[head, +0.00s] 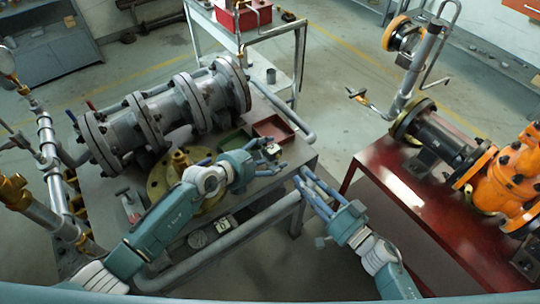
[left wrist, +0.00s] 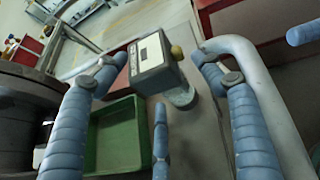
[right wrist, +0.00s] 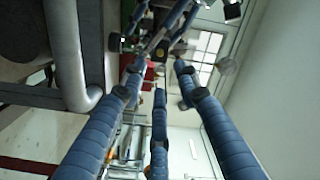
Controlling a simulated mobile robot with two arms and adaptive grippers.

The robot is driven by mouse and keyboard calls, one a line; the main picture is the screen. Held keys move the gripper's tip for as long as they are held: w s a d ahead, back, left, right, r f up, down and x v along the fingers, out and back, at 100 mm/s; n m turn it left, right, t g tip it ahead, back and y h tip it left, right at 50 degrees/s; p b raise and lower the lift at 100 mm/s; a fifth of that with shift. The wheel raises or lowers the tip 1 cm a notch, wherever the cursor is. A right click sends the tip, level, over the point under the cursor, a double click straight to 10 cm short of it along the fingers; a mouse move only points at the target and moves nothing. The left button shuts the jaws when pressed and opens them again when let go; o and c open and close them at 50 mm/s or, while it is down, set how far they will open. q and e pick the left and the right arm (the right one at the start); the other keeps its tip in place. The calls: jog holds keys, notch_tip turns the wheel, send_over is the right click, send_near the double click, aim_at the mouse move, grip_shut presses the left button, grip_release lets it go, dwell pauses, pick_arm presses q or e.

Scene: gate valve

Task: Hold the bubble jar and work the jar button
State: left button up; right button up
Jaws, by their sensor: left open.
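A small grey box-shaped device (left wrist: 150,62) with a pale face and a round yellow knob (left wrist: 176,52) stands near the table's front edge. I take it for the bubble jar with its button. It shows small in the head view (head: 272,149). My left gripper (head: 276,157) is open, its fingers spread around the device; in the left wrist view (left wrist: 158,75) I cannot tell whether they touch it. My right gripper (head: 313,181) is open and empty, just off the table edge, to the right of and below the left one. It also shows in the right wrist view (right wrist: 158,72).
A green tray (left wrist: 118,140) and a dark red tray (head: 274,129) lie beside the device. A large grey flanged pipe (head: 165,110) fills the table's back. A grey pipe (head: 245,224) runs along the front edge. A red table (head: 425,205) with an orange valve (head: 505,180) stands right.

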pick_arm(q)
jog(key=shift+w+d+f, duration=0.15)
jog(key=shift+w+d, duration=0.05)
jog(key=c, duration=1.4)
jog(key=shift+c, duration=0.3)
pick_arm(e)
grip_shut()
pick_arm(q)
jog(key=shift+s, duration=0.1)
jog(key=shift+f, duration=0.15)
